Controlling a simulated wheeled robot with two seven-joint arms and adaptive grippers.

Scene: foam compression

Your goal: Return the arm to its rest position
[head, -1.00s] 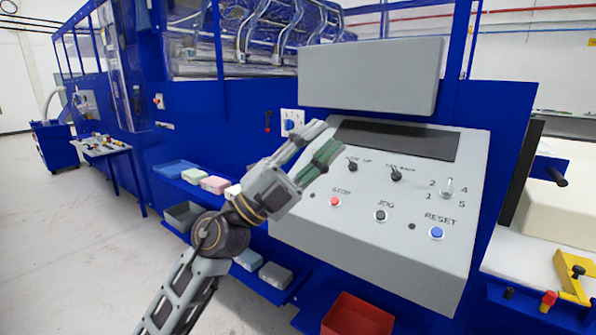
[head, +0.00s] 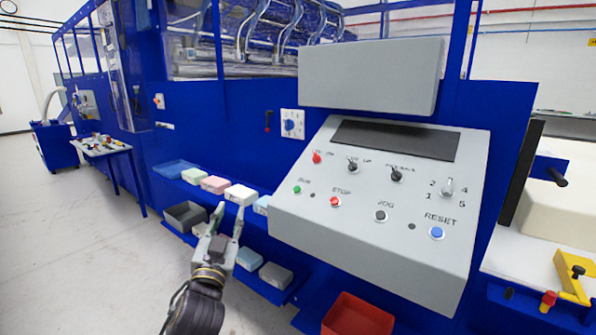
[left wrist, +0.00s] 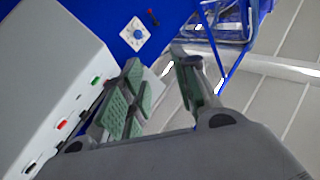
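My left gripper (head: 228,214) points upward in the head view, low and to the left of the grey control panel (head: 370,238). Its two fingers are apart with nothing between them. In the left wrist view the green-padded fingers (left wrist: 160,88) are also spread and empty, with the panel at the left edge. The panel's red STOP button (head: 335,202), green button (head: 297,190) and blue RESET button (head: 437,233) are all uncovered. My right gripper is out of view.
Pastel foam blocks (head: 214,185) lie on a blue shelf behind the gripper. A dark grey bin (head: 183,217) is left of it, and a red bin (head: 357,316) is below the panel.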

